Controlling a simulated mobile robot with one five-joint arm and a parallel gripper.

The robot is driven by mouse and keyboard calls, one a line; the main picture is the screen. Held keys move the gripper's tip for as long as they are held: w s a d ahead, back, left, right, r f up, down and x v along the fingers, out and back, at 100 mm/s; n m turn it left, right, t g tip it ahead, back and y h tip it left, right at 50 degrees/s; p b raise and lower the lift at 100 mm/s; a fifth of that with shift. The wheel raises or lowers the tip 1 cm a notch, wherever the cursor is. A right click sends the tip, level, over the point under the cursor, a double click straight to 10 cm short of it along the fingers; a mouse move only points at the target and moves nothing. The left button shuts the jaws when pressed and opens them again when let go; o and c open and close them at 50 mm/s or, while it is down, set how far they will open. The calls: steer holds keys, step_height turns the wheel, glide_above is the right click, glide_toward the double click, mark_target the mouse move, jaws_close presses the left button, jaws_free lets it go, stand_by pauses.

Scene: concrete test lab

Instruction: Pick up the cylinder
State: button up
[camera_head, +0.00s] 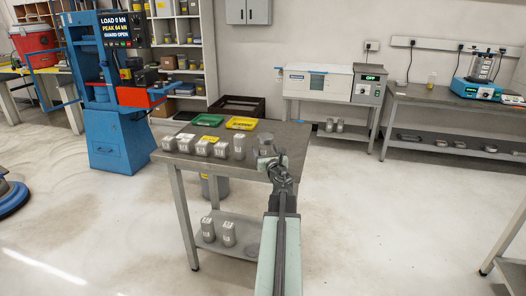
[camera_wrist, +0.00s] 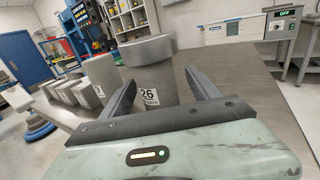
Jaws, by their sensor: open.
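A grey cylinder (camera_wrist: 147,52) with a white label reading 26 stands upright on the table in the wrist view. It is ahead of my gripper (camera_wrist: 162,84), within the gap between the two dark fingers. The fingers are apart, and I cannot tell whether either touches it. In the head view my gripper (camera_head: 267,152) is over the right part of the table. A tall grey piece (camera_head: 239,147) stands just left of it there, and I cannot tell whether it is the same cylinder.
Several labelled grey blocks (camera_head: 202,147) stand in a row on the steel table (camera_head: 294,140), left of my gripper. A green tray (camera_head: 207,120) and a yellow tray (camera_head: 241,123) lie behind them. More grey pieces (camera_head: 228,234) stand on the lower shelf. Floor right of the table is clear.

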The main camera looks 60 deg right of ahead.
steer(key=shift+w+a+r, duration=0.1)
steer(key=shift+w+a, duration=0.1)
steer(key=shift+a, duration=0.05)
steer(key=shift+s, duration=0.1)
steer(key=shift+c, duration=0.3)
jaws_close()
steer(key=shift+s+d, duration=0.1)
step_height(320, 180, up, 19)
steer(key=p, duration=1.9)
